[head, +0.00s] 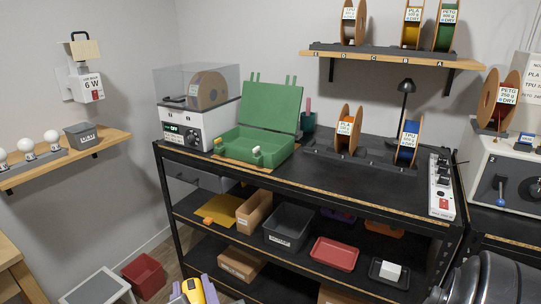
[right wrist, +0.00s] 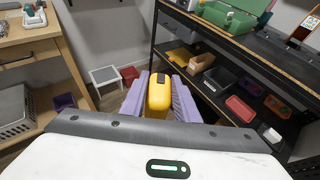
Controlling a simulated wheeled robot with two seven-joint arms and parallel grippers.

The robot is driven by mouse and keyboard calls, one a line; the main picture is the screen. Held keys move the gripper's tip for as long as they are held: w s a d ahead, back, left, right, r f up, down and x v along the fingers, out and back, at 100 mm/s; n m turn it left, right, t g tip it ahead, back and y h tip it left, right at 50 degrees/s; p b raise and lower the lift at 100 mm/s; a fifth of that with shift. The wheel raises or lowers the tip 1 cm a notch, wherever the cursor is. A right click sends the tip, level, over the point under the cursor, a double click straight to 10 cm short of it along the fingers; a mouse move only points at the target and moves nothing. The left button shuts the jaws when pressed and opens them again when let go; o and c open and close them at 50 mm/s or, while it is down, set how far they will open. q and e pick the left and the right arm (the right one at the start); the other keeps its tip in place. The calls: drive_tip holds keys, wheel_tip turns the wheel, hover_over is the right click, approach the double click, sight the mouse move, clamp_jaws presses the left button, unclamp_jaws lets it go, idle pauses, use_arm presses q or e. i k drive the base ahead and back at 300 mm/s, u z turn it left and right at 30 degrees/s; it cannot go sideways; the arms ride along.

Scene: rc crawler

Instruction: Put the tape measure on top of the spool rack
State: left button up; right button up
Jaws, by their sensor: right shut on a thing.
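The yellow tape measure (head: 193,291) with a dark patch shows at the bottom edge of the head view. My right gripper (head: 194,286) is shut on it, with a purple finger on each side. In the right wrist view the tape measure (right wrist: 159,92) stands between the purple fingers of the gripper (right wrist: 160,98), held in front of the shelving. A dark spool rack (head: 375,166) on the bench top bears an orange spool and a blue spool. A second dark spool base (head: 350,50) with several spools sits on the wall shelf. My left gripper is not in view.
The black bench (head: 390,189) has a clear strip in front of the rack. A green open case (head: 258,146) stands left, a power strip (head: 441,190) right, and a black lamp (head: 406,100) behind the rack. Bins and trays fill the lower shelves.

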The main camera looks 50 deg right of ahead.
sight(311, 174)
drive_tip(key=z, duration=0.6)
drive_tip(key=i, duration=0.35)
drive_tip(key=z, duration=1.4)
drive_tip(key=i, duration=1.4)
drive_tip(key=z, duration=0.6)
